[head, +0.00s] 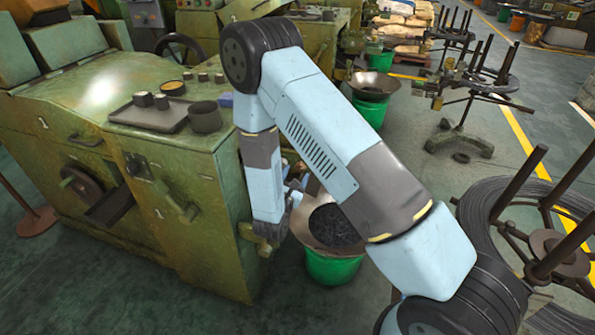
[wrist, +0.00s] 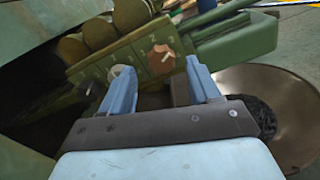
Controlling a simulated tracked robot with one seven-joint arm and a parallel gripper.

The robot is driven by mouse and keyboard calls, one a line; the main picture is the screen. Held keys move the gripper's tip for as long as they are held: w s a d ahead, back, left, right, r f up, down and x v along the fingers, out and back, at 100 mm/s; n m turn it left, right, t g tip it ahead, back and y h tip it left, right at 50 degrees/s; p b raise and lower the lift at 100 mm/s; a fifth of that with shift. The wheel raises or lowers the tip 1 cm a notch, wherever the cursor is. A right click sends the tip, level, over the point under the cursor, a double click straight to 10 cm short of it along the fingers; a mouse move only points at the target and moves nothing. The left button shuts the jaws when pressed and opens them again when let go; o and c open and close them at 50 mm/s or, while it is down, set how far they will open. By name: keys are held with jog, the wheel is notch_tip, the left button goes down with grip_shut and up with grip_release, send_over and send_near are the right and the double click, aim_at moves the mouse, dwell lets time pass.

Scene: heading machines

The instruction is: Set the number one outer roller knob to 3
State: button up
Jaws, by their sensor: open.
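In the wrist view, a brown knob (wrist: 161,61) sits on the face of a green block (wrist: 125,68), with small pale marks around it. Its pointer setting is too small to read surely, and I cannot tell whether it is the number one outer roller knob. A pale round part (wrist: 117,72) shows to its left, partly behind a finger. My gripper (wrist: 162,86) is open with its two blue fingers apart. In this view the knob appears between and beyond the fingertips, with nothing held. In the head view my arm hides the knob.
Several rounded rollers (wrist: 100,32) line the top of the block. A wide pan (wrist: 285,115) of dark pieces lies at the right; in the head view this pan (head: 302,226) tops a green bucket (head: 333,267). The green machine (head: 190,225) stands left of my arm.

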jog(key=v, duration=0.9)
jog(key=shift+s+a, duration=0.15)
jog(key=shift+s, duration=0.15)
